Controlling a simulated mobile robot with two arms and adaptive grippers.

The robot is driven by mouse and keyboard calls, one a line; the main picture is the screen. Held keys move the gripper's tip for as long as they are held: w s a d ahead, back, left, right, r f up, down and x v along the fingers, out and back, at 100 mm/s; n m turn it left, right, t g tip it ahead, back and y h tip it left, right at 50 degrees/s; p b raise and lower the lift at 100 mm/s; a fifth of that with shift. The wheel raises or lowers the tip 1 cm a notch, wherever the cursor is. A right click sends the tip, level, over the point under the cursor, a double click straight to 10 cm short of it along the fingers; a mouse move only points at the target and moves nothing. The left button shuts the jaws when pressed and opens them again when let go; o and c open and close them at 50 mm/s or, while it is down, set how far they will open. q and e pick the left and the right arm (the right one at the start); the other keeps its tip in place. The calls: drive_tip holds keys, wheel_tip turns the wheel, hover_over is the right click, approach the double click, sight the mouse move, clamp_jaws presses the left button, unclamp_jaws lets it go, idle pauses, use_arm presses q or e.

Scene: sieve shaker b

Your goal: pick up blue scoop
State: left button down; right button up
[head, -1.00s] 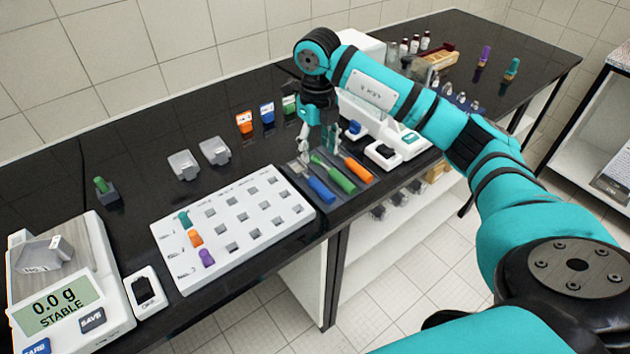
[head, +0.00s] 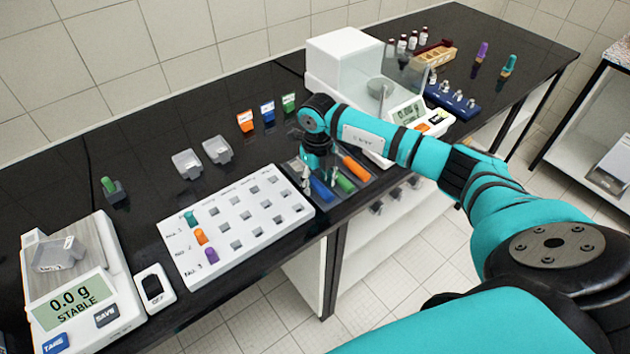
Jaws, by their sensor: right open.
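The blue scoop (head: 321,189) lies in a dark tray (head: 362,190) near the front edge of the bench, with its blue handle toward the front. A green-handled scoop (head: 344,181) and an orange-handled scoop (head: 357,167) lie to its right in the same tray. My right gripper (head: 321,179) points down over the tray, low and close to the blue and green handles. It is open, and its fingers partly hide both scoops. I cannot tell whether a finger touches the blue handle. My left gripper is not in view.
A white rack (head: 237,226) with square holes and several coloured pegs stands just left of the tray. A balance (head: 75,290) stands at the far left. A white enclosed balance (head: 345,70) stands behind my right arm. Clear cups (head: 187,163) lie behind the rack.

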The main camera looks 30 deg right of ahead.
clamp_jaws()
drive_tip(key=shift+r, duration=0.1)
idle(0.3)
